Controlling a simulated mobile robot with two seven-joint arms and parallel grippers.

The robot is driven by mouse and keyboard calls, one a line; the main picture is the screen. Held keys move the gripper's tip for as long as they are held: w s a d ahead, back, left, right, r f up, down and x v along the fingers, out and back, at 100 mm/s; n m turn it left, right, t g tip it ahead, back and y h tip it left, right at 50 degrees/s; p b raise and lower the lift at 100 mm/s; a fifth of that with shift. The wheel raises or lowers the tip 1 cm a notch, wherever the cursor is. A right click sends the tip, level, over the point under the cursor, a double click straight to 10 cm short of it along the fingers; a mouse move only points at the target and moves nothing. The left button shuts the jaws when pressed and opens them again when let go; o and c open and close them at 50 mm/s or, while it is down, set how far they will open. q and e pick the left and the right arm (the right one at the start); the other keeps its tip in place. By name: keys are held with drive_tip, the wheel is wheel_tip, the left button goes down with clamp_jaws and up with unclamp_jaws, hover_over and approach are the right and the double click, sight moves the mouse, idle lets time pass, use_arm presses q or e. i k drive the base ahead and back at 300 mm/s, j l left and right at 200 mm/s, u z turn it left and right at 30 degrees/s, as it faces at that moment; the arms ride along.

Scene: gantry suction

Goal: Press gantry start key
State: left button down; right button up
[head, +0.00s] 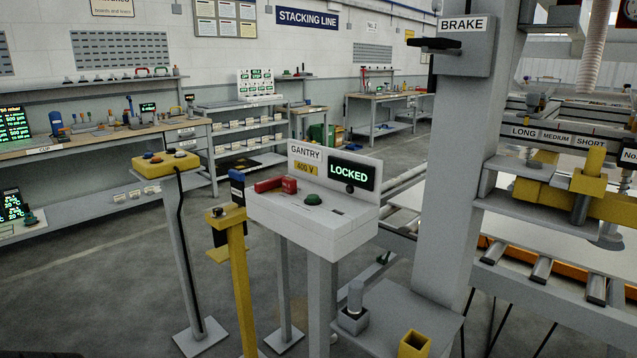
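The gantry control box (312,235) is a white console on grey legs in the middle of the head view. Its upright back panel carries a GANTRY label (305,153), a yellow 400 V label (306,169) and a dark display (350,172) reading LOCKED in green. On its top are a dark green round button (313,199) and, to its left, a red handle (277,185) lying across the left edge. I cannot tell from any label whether the green button is the start key. Neither of my grippers is in view.
A yellow post (238,280) stands close to the left of the console. A yellow button box (165,164) on a grey stand is further left. A grey column (448,170) with a BRAKE box (465,50) rises at right. Open floor (110,270) lies at left.

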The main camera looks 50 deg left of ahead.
sight(312, 198)
drive_tip(key=i+j, duration=0.1)
drive_tip(key=j, duration=0.5)
drive_tip(key=i+j+z, duration=0.1)
drive_tip(key=j, duration=0.55)
drive_tip(key=i+j, duration=0.1)
drive_tip(key=j, duration=0.5)
